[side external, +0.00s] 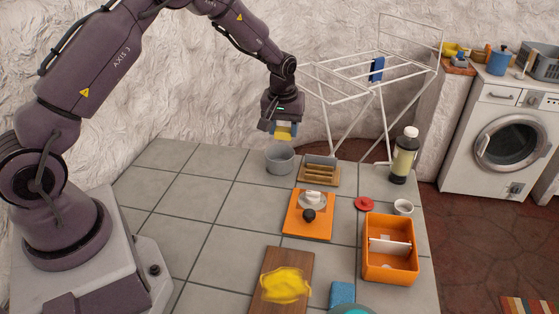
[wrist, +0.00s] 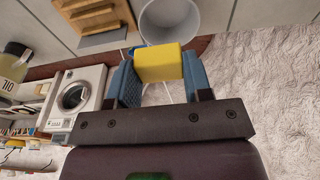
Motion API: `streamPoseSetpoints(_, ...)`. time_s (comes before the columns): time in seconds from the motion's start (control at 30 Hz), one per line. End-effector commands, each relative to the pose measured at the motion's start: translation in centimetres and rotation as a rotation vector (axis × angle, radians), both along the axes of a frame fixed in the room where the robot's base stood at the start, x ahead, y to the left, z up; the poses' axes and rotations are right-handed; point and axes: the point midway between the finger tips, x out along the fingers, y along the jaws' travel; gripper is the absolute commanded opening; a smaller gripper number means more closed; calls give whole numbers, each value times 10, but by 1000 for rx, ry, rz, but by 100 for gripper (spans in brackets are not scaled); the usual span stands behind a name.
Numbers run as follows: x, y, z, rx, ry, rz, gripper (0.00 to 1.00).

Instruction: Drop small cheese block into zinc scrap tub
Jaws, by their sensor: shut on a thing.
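My gripper (side external: 284,131) is shut on a small yellow cheese block (wrist: 158,63). In the wrist view the block sits between the two blue finger pads. In the side view the cheese block (side external: 282,136) hangs just above the grey zinc scrap tub (side external: 280,162), over its opening and apart from it. The tub (wrist: 170,18) also shows in the wrist view, just beyond the block, partly cut off by the picture's edge. The inside of the tub is mostly hidden.
A wooden tray (side external: 319,183) stands right of the tub. Nearby are an orange board (side external: 291,229) with a dark knob, a bottle (side external: 404,160), an orange divided bin (side external: 374,271) and a yellow cloth-like heap (side external: 285,285) on a brown board. Left tiles are clear.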

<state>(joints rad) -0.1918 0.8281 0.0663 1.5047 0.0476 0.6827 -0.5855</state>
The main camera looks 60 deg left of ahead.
Motion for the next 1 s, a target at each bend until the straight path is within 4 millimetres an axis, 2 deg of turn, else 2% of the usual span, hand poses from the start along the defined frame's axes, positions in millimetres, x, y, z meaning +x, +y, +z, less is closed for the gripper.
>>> streamPoseSetpoints(0.13,0,0,-9,-1,1,1,23)
streamPoseSetpoints(0.43,0,0,-11,-1,-1,1,23)
streamPoseSetpoints(0.47,0,0,-11,-1,-1,1,48)
streamPoseSetpoints(0.53,0,0,-11,-1,-1,1,64)
streamPoseSetpoints(0.6,0,0,-11,-1,-1,1,75)
streamPoseSetpoints(0.87,0,0,-10,-1,-1,1,75)
streamPoseSetpoints(1.0,-1,-1,1,1,-4,1,75)
